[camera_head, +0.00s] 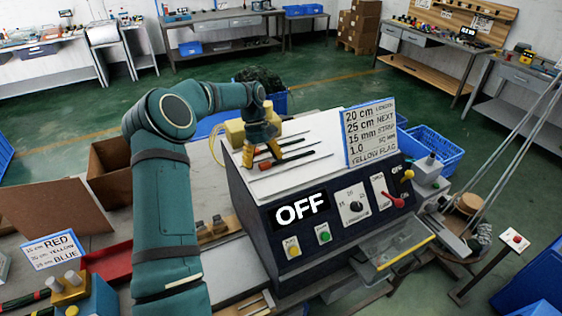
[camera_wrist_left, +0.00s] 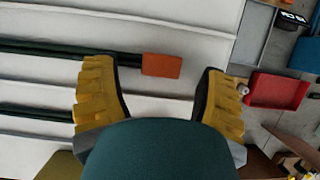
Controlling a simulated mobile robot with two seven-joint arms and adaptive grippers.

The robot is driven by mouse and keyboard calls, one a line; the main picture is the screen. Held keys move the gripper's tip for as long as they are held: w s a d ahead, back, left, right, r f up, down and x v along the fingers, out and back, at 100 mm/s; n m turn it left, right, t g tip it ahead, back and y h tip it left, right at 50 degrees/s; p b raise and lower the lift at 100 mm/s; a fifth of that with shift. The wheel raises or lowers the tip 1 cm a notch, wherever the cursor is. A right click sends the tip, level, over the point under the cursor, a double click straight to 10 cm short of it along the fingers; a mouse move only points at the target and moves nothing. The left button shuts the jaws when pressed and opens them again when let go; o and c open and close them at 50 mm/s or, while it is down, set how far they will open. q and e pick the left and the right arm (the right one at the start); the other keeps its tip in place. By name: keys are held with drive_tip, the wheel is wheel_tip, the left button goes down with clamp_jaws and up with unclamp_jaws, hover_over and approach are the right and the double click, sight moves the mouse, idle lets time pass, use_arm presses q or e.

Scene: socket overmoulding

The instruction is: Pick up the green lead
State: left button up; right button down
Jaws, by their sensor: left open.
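Several dark leads lie side by side on the white top of the machine (camera_head: 232,113). In the left wrist view one dark green lead (camera_wrist_left: 50,48) ends in an orange-red block (camera_wrist_left: 161,66). Another dark green lead (camera_wrist_left: 35,110) lies parallel to it. My left gripper (camera_head: 262,147) is over the white top, at the ends of the leads. In the left wrist view its yellow fingers (camera_wrist_left: 160,97) are open, and the orange-red block shows between them. I cannot tell whether a finger touches the lead. My right gripper is not in view.
The machine's front has an OFF display (camera_head: 300,208) and knobs. A sign (camera_head: 370,134) stands at the right of the white top. Blue crates (camera_head: 436,149) stand behind it. A brown box (camera_head: 108,165) and a RED/YELLOW/BLUE label (camera_head: 54,250) are at the left.

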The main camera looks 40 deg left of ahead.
use_arm(q)
drive_tip(key=c, duration=1.2)
